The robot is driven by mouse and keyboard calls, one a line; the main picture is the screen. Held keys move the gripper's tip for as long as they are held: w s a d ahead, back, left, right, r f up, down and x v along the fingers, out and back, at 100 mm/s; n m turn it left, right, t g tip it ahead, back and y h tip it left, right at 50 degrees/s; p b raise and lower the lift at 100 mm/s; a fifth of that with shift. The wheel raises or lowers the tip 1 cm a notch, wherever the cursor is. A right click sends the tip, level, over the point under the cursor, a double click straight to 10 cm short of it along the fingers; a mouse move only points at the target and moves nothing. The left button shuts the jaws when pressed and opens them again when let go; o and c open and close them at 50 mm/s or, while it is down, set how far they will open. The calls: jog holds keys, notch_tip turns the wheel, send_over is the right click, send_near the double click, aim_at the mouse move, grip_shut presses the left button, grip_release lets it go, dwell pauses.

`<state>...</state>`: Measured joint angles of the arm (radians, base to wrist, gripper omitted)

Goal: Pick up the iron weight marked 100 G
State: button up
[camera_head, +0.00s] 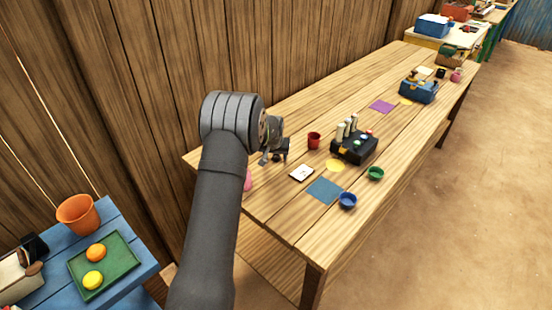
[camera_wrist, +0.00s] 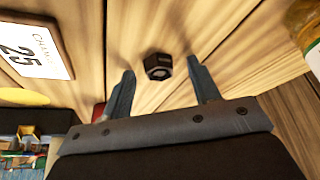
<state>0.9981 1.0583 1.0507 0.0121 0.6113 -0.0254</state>
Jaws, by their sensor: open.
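A small black six-sided weight (camera_wrist: 158,66) stands on the wooden table, between and slightly beyond my fingertips in the wrist view. Its top has a lighter round centre; I cannot read a mark on it. My gripper (camera_wrist: 161,73) is open, with one finger on each side of the weight and a gap to both. There I cannot clearly tell the weight from the dark gripper.
A white card (camera_head: 302,173) reading 25 (camera_wrist: 35,45) lies nearby. A red cup (camera_head: 314,140), a dark box with upright cylinders (camera_head: 352,150), a yellow disc (camera_head: 335,165), a blue bowl (camera_head: 347,200) and a green bowl (camera_head: 375,173) stand to the right. A wooden wall rises behind.

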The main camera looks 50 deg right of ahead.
jog(key=c, duration=1.1)
jog(key=shift+r, duration=0.1)
